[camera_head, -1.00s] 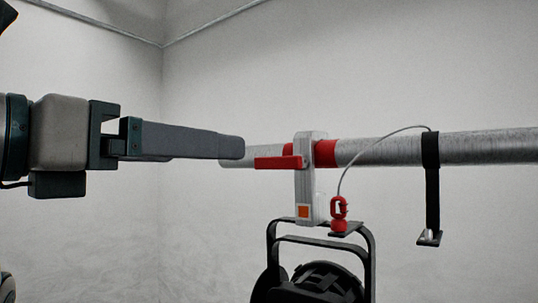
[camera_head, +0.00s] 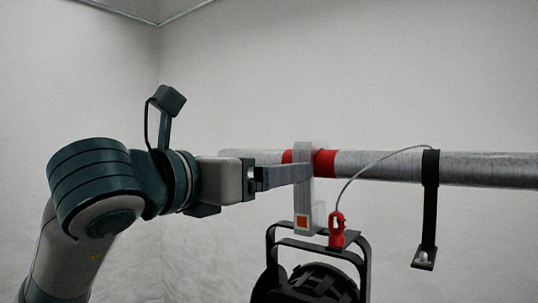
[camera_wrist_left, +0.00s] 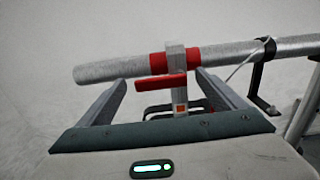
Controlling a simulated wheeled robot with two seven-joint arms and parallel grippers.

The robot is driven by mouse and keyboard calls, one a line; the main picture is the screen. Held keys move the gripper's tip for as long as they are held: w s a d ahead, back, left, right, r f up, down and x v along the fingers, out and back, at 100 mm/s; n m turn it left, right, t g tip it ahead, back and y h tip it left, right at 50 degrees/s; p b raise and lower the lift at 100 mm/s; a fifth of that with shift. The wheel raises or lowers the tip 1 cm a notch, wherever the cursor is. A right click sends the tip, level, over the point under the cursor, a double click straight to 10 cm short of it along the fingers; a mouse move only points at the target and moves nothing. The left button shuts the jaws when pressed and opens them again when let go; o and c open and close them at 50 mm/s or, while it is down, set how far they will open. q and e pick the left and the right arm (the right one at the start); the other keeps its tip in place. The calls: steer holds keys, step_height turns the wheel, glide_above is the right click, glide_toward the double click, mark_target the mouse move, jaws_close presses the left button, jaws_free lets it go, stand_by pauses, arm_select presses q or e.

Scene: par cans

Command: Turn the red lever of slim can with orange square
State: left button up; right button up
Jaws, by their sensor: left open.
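The slim can (camera_head: 318,285) is black and hangs by its yoke from a light grey clamp (camera_head: 302,222) on a metal pipe. An orange square (camera_head: 301,221) marks the clamp's lower part; it also shows in the left wrist view (camera_wrist_left: 181,108). The red lever (camera_wrist_left: 160,85) points left from the clamp in the left wrist view. In the head view my gripper hides it. My left gripper (camera_head: 305,172) is open at the clamp. In the wrist view its fingers (camera_wrist_left: 152,88) stand apart on either side of the lever and clamp, with no clear contact. My right gripper is not in view.
The pipe (camera_head: 480,168) runs across with red bands beside the clamp. Grey walls stand behind; the space left of the clamp holds only my arm.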

arm_select(q)
steer(key=shift+x, duration=0.85)
